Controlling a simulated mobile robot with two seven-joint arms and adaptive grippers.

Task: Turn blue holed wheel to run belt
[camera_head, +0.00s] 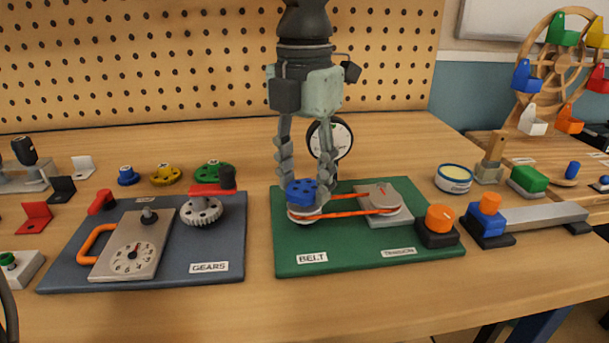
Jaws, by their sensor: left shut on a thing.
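The blue holed wheel (302,192) sits on top of a pulley at the left part of the green belt board (300,262). An orange belt (345,213) runs from under the wheel to the right, over a grey plate (379,192) with a small red pointer. My left gripper (306,188) points straight down from above. Its two fingers reach down around the blue wheel and are shut on it. The fingers hide part of the wheel's sides. My right gripper is not in this view.
A dial gauge (329,138) stands behind the gripper. The gears board (215,267) lies to the left with a red crank. An orange-topped knob (438,221) stands at the belt board's right corner.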

